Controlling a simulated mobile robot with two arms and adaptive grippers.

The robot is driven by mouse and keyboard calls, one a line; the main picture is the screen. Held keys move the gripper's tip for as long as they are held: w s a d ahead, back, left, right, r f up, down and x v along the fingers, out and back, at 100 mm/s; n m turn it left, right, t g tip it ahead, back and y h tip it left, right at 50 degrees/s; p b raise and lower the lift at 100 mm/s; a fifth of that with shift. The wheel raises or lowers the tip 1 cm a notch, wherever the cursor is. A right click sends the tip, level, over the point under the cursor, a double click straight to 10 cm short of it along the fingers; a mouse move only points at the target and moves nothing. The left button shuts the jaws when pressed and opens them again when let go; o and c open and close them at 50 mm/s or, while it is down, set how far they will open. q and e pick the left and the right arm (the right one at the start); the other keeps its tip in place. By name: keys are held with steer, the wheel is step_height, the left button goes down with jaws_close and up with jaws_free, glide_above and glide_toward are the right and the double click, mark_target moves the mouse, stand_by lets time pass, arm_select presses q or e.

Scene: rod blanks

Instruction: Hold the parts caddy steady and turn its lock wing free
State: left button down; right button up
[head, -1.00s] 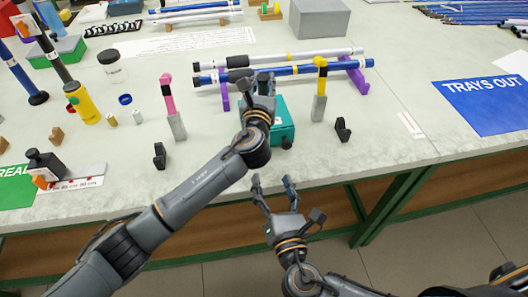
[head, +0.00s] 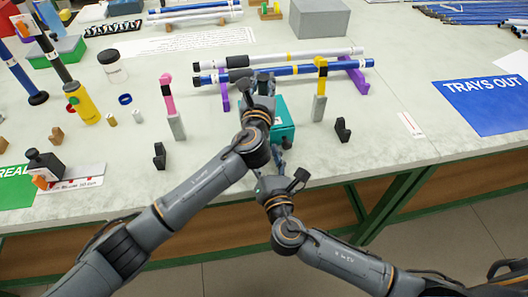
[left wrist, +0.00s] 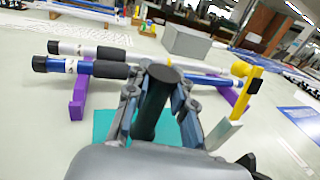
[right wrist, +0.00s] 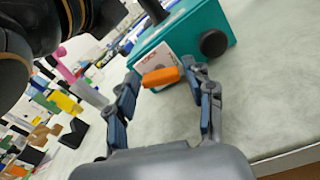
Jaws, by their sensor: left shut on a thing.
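The parts caddy (head: 282,118) is a teal box on the bench near its front edge, mostly hidden behind my left arm in the head view. My left gripper (head: 263,77) is shut on the caddy's dark upright handle (left wrist: 154,108). The lock wing (right wrist: 162,77) is an orange bar in front of a white label on the caddy's face, seen in the right wrist view. My right gripper (right wrist: 160,80) is open, with its fingertips on either side of the wing. I cannot tell whether they touch it. The head view hides the wing.
Behind the caddy, a blue rod (head: 300,70) and a white rod (head: 310,55) lie on purple supports (head: 355,75). A pink-topped post (head: 168,95) and a yellow-topped post (head: 320,90) flank the caddy. Small black blocks (head: 342,130) stand nearby.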

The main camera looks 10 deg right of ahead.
arm_select(q)
steer(key=shift+r, duration=0.1)
arm_select(e)
steer(key=c, duration=0.7)
steer(key=shift+a+n, duration=0.1)
steer(key=shift+n, duration=2.2)
steer(key=o, duration=1.2)
steer(key=shift+c, duration=0.2)
steer(key=s, duration=1.2)
steer(key=shift+d, duration=0.2)
